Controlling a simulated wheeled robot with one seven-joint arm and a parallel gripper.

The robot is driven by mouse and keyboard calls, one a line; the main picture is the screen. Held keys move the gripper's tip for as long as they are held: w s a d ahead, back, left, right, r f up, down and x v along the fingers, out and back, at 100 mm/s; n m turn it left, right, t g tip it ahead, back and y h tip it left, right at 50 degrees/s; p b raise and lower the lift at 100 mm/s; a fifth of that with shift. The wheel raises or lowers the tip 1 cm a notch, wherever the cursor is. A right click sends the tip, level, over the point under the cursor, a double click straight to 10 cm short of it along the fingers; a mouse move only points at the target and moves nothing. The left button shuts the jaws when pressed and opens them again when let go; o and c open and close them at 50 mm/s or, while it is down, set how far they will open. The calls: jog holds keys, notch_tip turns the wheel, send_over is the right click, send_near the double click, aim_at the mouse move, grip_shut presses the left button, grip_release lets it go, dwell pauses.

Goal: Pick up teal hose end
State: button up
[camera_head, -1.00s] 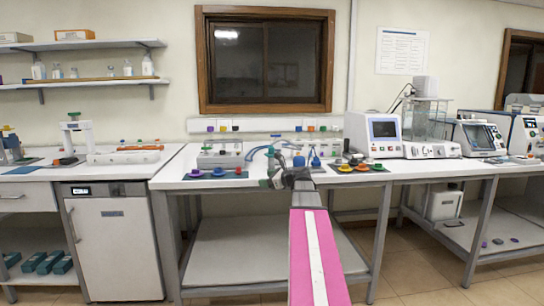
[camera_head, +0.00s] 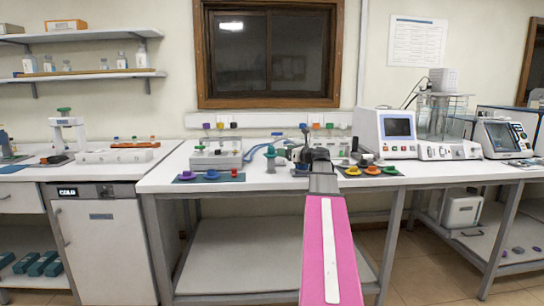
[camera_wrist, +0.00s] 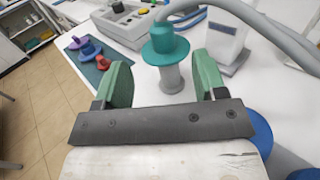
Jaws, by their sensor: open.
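The teal hose end (camera_wrist: 165,45) stands upright on a grey post in the wrist view, with a wide teal flange and a cap above it. A grey-blue hose curves above and behind it. My gripper (camera_wrist: 160,78) is open, with one green finger on each side of the picture and the teal hose end beyond and between them. Nothing is held in the fingers.
Blue round parts (camera_wrist: 258,133) lie close to the right finger. A dark mat (camera_wrist: 100,66) with purple, blue and red pieces is at the left. A grey device (camera_wrist: 128,20) stands behind. In the head view a mat with yellow and orange pieces (camera_head: 372,170) is right of my gripper.

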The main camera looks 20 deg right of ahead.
aim_at(271, 148)
jog(key=x, duration=0.9)
jog(key=shift+w+d+f, duration=0.1)
jog(key=shift+w, duration=0.05)
jog(key=c, duration=1.1)
